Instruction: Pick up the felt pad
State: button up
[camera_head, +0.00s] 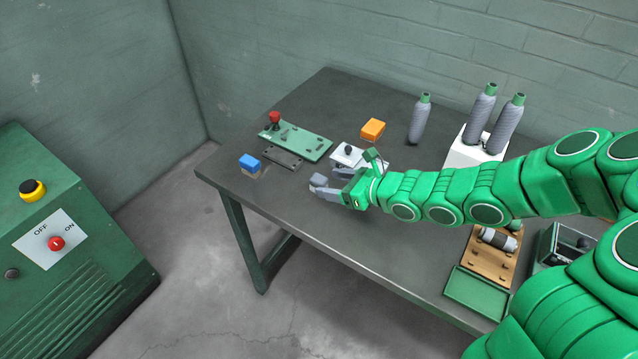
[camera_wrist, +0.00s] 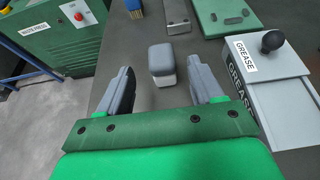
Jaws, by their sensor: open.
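A small grey block with a rounded top and a paler lower part, which looks like the felt pad (camera_wrist: 161,60), stands on the dark table in the wrist view. My gripper (camera_wrist: 163,78) is open and empty, with one grey finger on each side of the view. The pad sits ahead of the gap between the fingertips, apart from both fingers. In the head view my gripper (camera_head: 326,190) is low over the table near its front edge. There the grey fingers and the grey pad are hard to tell apart.
A grey grease box (camera_wrist: 270,85) with a black knob stands close on the right. A green plate (camera_head: 300,141) with a red knob, a dark metal bar (camera_head: 281,158), a blue-topped brush (camera_head: 250,164) and an orange block (camera_head: 372,129) lie beyond. Table is bare toward the front edge.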

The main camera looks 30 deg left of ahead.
aim_at(314, 180)
jog(key=shift+x, duration=3.5)
jog(key=shift+w+f, duration=0.1)
jog(key=shift+d, duration=0.1)
jog(key=c, duration=1)
jog(key=shift+c, duration=0.2)
